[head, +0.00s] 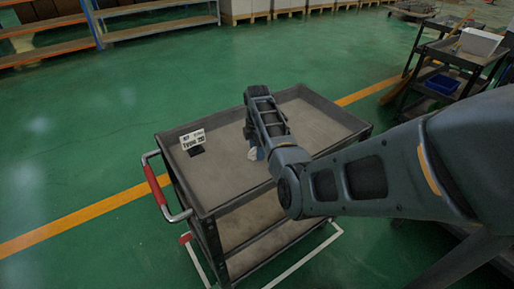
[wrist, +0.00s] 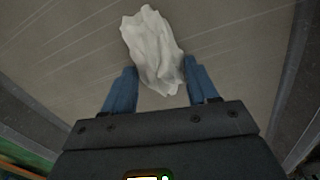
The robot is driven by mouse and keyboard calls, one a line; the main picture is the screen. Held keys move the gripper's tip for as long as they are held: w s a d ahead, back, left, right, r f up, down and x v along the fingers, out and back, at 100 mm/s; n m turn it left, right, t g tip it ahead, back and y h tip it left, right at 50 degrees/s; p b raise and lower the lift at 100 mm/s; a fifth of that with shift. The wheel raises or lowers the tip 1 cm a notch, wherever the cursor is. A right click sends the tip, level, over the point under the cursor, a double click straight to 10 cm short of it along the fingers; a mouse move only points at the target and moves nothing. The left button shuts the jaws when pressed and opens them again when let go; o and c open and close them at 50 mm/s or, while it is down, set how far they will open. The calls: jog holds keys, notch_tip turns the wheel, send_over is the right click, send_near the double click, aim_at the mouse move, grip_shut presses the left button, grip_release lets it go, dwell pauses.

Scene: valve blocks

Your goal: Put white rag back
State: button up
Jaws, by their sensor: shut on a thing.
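A crumpled white rag (wrist: 152,45) lies between the two blue fingers of my gripper (wrist: 160,84) in the wrist view. The gripper is shut on the rag's near part, and the rest of the rag extends beyond the fingertips. In the head view my gripper (head: 255,150) is low over the top tray of a grey cart (head: 225,190), and only a small white patch of the rag (head: 252,154) shows beside it. My arm hides most of the rag there. Whether the rag touches the tray I cannot tell.
A small white label sign (head: 192,140) on a dark base stands at the tray's left. The tray has raised rims, and the cart has a red-gripped handle (head: 156,184) at left. Another cart (head: 462,55) with a white bin and a blue bin stands at upper right.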

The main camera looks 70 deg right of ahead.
jog(key=shift+f, duration=0.2)
jog(key=o, duration=0.9)
jog(key=shift+o, duration=0.2)
jog(key=shift+r, duration=0.1)
notch_tip(320, 180, up, 12)
jog(key=shift+r, duration=0.15)
jog(key=shift+s+a, duration=0.1)
